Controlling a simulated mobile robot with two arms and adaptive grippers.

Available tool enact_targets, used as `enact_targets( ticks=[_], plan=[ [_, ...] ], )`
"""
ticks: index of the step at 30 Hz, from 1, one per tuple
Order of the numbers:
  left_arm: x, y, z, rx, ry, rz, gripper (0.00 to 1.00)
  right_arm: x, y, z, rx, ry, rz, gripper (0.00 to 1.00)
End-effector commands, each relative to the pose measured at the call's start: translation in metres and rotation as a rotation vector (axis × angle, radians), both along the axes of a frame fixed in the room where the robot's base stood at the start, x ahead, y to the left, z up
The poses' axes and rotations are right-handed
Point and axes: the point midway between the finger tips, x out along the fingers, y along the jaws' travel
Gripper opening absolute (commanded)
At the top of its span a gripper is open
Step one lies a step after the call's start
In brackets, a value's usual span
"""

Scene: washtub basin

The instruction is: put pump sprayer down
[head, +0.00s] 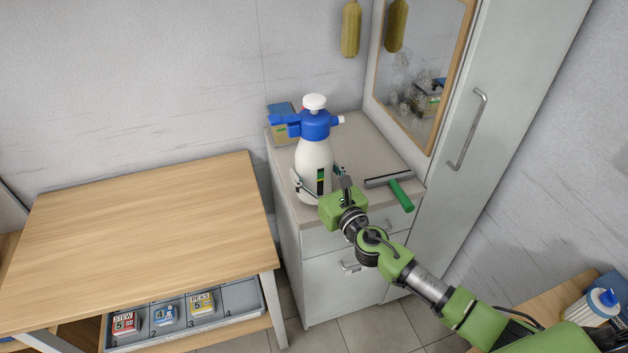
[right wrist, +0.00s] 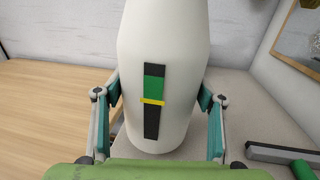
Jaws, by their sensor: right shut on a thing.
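The pump sprayer (head: 313,160) has a white bottle, a blue head and a white knob on top. It stands upright at the front left of the grey cabinet top (head: 357,150). My right gripper (head: 318,183) is shut on the lower part of its bottle. In the right wrist view the fingers (right wrist: 160,105) flank the white bottle (right wrist: 165,50), which carries a black, green and yellow strip. The bottle's base is partly hidden by my gripper, so I cannot tell whether it touches the cabinet top. My left gripper is not in view.
A squeegee with a green handle (head: 401,194) lies right of the sprayer. A box (head: 281,124) stands behind it. A mirror (head: 420,75) and a tall cabinet (head: 490,110) bound the right. The wooden table (head: 150,225) at left is bare on top.

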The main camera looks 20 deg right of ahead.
Motion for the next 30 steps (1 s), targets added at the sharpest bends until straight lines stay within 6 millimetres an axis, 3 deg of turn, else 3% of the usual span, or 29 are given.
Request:
enact_targets(
  ticks=[3, 17, 18, 19, 30],
  plan=[
    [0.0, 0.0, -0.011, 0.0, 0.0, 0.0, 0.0, 0.0, 0.001, -0.016, 0.002, -0.002, 0.001, 0.19],
    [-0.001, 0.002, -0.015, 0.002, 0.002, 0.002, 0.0, 0.0, 0.001, -0.021, 0.002, -0.004, 0.002, 0.19],
    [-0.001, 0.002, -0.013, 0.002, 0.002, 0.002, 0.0, -0.001, 0.002, -0.023, 0.001, 0.002, 0.002, 0.74],
    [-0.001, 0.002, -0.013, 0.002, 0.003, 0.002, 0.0, -0.001, 0.001, -0.023, 0.001, 0.002, 0.002, 0.8],
    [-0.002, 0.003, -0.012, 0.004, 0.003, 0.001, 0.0, -0.001, 0.001, -0.021, 0.001, 0.002, 0.002, 0.8]
  ],
)
